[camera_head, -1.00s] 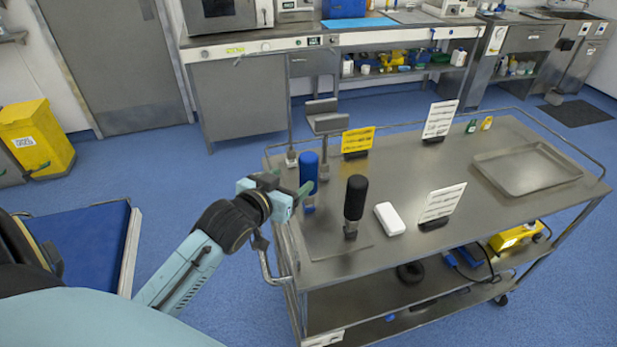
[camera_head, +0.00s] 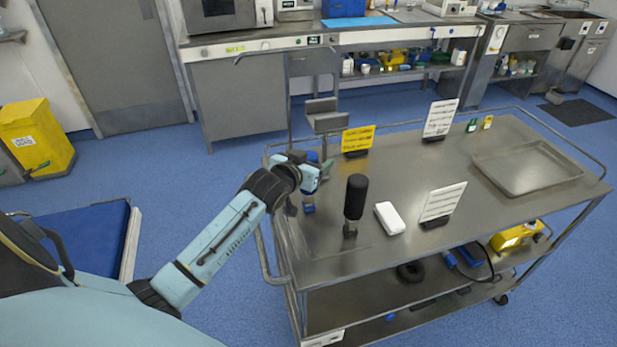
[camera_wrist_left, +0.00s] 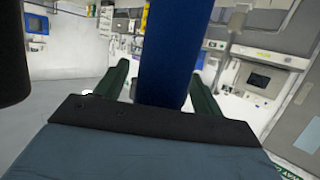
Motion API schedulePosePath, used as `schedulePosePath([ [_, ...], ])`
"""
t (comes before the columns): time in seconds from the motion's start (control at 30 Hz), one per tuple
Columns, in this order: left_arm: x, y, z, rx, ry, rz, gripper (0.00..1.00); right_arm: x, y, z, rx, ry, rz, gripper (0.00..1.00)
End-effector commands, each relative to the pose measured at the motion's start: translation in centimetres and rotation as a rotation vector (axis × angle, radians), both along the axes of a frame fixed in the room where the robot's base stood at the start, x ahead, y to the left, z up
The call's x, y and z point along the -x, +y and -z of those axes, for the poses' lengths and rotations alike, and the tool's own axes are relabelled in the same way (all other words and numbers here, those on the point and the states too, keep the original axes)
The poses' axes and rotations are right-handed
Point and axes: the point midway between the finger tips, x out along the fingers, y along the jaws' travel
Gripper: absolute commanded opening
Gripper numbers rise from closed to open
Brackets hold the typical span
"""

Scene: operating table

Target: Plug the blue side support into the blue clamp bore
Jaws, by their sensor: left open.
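The blue side support (camera_head: 309,208) stands upright near the left edge of the steel cart. My left gripper hides most of it in the head view. In the left wrist view the blue side support (camera_wrist_left: 163,50) rises as a blue column between the two green fingers. My left gripper (camera_head: 322,170) is open around it, with a finger on each side; contact cannot be told. I cannot make out the blue clamp bore in either view. My right gripper is not in view.
A black-topped support (camera_head: 356,198) stands close to the right, beside a white box (camera_head: 389,218). A grey bracket (camera_head: 326,117) and a yellow sign (camera_head: 357,140) stand behind. A steel tray (camera_head: 527,168) lies at the right. A blue pad (camera_head: 85,240) is at the left.

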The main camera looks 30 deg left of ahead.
Motion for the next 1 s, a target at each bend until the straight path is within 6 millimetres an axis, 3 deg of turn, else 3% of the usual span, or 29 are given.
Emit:
schedulePosePath([
  [0.27, -0.3, 0.0, 0.1, 0.000, 0.000, 0.001, 0.68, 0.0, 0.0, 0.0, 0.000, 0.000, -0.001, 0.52],
  [0.67, -0.2, 0.0, 0.1, 0.000, 0.000, 0.001, 0.16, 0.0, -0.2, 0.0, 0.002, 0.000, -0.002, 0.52],
  [0.87, -0.3, 0.0, 0.0, -0.001, -0.002, 0.001, 0.16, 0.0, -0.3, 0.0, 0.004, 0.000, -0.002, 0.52],
  [1.0, -0.3, 0.0, -1.2, -0.001, -0.005, 0.000, 0.16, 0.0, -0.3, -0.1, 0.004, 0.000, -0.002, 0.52],
])
